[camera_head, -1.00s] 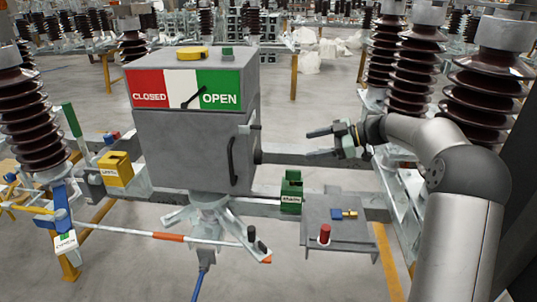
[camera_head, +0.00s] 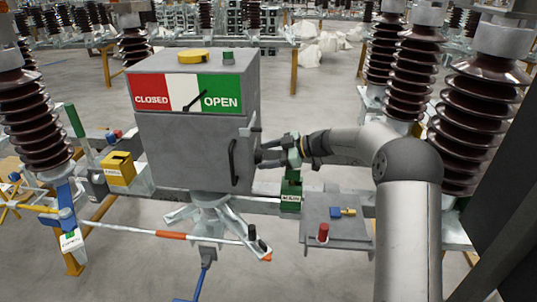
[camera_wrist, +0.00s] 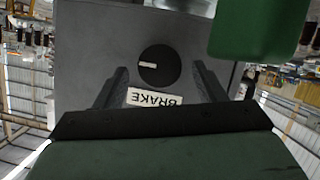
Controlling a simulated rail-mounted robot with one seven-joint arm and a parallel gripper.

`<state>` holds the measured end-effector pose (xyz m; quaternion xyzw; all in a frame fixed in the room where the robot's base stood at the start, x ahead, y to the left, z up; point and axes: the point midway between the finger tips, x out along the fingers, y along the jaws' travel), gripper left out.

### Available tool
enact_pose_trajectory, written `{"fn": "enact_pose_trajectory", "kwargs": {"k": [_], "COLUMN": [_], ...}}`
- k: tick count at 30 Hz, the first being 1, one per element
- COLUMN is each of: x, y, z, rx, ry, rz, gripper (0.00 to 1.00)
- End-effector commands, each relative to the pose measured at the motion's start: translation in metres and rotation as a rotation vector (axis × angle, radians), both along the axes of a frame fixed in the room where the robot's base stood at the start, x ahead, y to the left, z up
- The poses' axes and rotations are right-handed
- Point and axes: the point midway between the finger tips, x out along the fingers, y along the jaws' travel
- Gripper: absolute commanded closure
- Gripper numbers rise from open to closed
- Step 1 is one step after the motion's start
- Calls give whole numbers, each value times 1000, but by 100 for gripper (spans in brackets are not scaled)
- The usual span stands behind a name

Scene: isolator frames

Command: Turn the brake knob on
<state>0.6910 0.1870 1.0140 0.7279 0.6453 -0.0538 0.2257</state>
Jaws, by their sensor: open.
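The brake knob (camera_wrist: 154,66) is a round black dial with a white pointer mark, on the side of the grey cabinet (camera_head: 190,150). In the wrist view its mark lies nearly level, pointing left, and a white BRAKE label (camera_wrist: 155,98) shows upside down beside it. My gripper (camera_head: 264,154) is open at the cabinet's right side, facing the knob. In the wrist view my gripper (camera_wrist: 160,67) has one finger on each side of the knob, with gaps between; contact is not visible. In the head view the knob is small and largely hidden by the fingers.
A green box (camera_head: 291,190) marked MAIN stands on the beam just below my gripper; a green block (camera_wrist: 260,28) fills the wrist view's upper right. A black handle (camera_head: 233,162) is on the cabinet front. A grey shelf (camera_head: 338,237) with a red knob is lower right.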

Motion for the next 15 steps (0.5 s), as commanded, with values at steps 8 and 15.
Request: {"fn": "enact_pose_trajectory", "kwargs": {"k": [8,15], "x": [0,0], "y": [0,-1], "z": [0,0], "rx": [0,0], "ry": [0,5], "rz": [0,1], "gripper": [75,81]}}
